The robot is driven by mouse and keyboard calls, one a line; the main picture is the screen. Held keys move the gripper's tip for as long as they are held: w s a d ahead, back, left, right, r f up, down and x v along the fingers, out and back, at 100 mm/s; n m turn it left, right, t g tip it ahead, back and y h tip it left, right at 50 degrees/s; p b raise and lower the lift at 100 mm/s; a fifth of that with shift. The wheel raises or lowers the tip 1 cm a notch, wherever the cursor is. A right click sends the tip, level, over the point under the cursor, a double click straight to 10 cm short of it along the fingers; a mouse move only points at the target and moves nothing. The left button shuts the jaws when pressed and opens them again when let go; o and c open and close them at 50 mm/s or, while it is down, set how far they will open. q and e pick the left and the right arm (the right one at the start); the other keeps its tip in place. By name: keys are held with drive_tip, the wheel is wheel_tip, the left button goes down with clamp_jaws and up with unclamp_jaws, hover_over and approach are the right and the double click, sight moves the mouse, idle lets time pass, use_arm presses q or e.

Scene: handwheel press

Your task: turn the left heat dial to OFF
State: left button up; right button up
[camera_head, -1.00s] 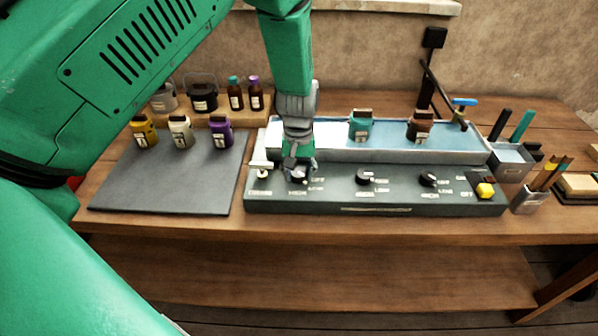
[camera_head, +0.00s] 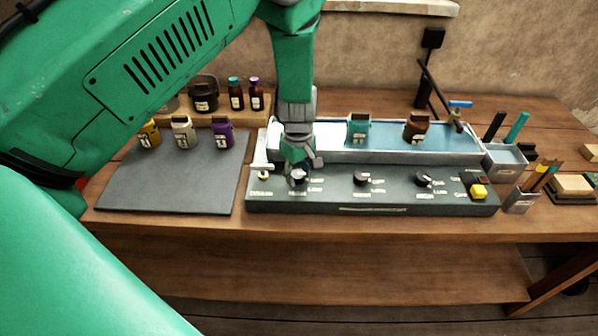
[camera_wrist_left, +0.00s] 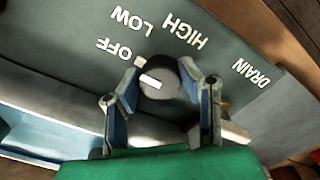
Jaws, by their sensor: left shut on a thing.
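The left heat dial (camera_head: 297,178) is a round black knob at the left of the dark control panel (camera_head: 330,200), partly hidden by my gripper in the head view. My left gripper (camera_head: 302,168) comes down on it from above and is shut on it. In the left wrist view the dial (camera_wrist_left: 163,78) sits between the two fingers, its white mark on the left side of the knob, on the side of the OFF label (camera_wrist_left: 120,48). The LOW (camera_wrist_left: 132,20) and HIGH (camera_wrist_left: 185,36) labels are uncovered. My right gripper is not in view.
Two more dials (camera_head: 361,179) (camera_head: 424,179) and a yellow knob (camera_head: 478,191) sit to the right on the panel. A water bath (camera_head: 400,157) with teal and brown jars stands behind. The DRAIN label (camera_wrist_left: 252,72) and a small valve are close left. A grey mat (camera_head: 180,180) lies left.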

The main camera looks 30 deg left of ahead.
sight(299, 173)
use_arm(q)
drive_tip(key=shift+w+r+n, duration=0.1)
drive_tip(key=shift+w+n, duration=0.1)
drive_tip(key=shift+n, duration=0.1)
idle(0.4)
drive_tip(key=o, duration=1.1)
drive_tip(key=shift+o, duration=0.2)
drive_tip(key=shift+a, duration=0.1)
drive_tip(key=shift+r, duration=0.4)
wheel_tip(299, 173, up, 11)
